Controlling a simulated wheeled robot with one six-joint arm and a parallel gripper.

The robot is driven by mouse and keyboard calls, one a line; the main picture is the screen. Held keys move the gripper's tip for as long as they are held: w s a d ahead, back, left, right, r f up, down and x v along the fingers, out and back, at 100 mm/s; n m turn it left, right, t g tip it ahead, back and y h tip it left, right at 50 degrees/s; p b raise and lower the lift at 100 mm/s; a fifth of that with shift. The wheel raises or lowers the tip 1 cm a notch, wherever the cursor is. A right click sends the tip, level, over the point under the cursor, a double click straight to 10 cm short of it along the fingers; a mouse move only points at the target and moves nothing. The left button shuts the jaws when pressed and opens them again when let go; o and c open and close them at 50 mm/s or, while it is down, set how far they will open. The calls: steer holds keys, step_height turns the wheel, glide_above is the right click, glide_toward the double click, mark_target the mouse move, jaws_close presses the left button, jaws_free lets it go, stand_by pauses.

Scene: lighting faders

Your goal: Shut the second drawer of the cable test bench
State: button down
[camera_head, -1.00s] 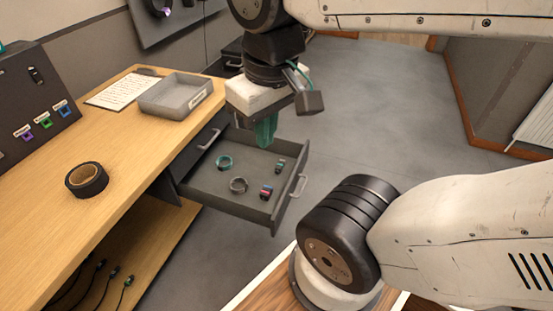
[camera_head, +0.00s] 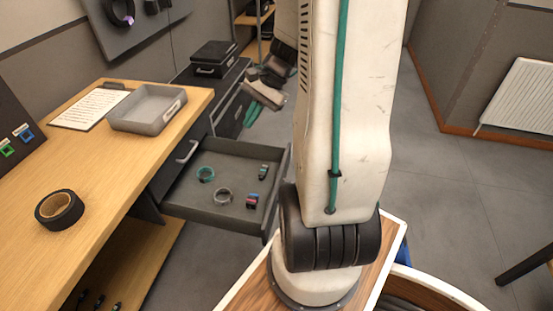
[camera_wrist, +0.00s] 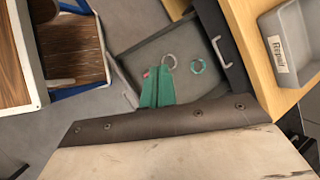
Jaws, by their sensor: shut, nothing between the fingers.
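The cable test bench (camera_head: 110,160) has a pulled-out grey drawer (camera_head: 185,203) below a shut upper drawer with a handle (camera_head: 187,151). A teal ring, a grey ring and small connectors lie in the open drawer. Its front panel (camera_head: 284,178) is partly hidden by my arm, and its handle is not visible. My gripper (camera_head: 250,114), with teal fingers, is shut and empty, beyond the drawer's far side in the head view. In the wrist view my gripper (camera_wrist: 158,72) overlaps the open drawer (camera_wrist: 150,48); I cannot tell its height or any contact.
A grey tray (camera_head: 148,108), a paper sheet (camera_head: 90,108) and a black tape roll (camera_head: 59,209) are on the benchtop. A dark cabinet with a black case (camera_head: 214,57) stands behind. A white radiator (camera_head: 522,95) is at the right wall. Open floor (camera_head: 430,190) lies right of my arm.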

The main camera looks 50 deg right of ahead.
steer(key=s+d+f+m+t+h, duration=0.1)
steer(key=s+d+f+m+t, duration=0.1)
steer(key=s+d+f+m, duration=0.45)
steer(key=s+d+f+m+t, duration=0.1)
steer(key=s+d+f+m, duration=0.25)
steer(key=d+f, duration=0.45)
steer(key=s+d+f+m+t+h, duration=0.15)
steer(key=s+d+f+m, duration=0.3)
steer(key=f, duration=0.45)
glide_toward(283, 171)
steer(key=shift+m+t, duration=0.25)
steer(key=shift+t, duration=0.2)
steer(key=w+f, duration=0.1)
steer(key=f, duration=0.1)
steer(key=w+f, duration=0.1)
steer(key=f, duration=0.1)
steer(key=w+f, duration=0.1)
steer(key=f, duration=0.1)
steer(key=shift+w+a, duration=0.25)
steer(key=shift+a, duration=0.1)
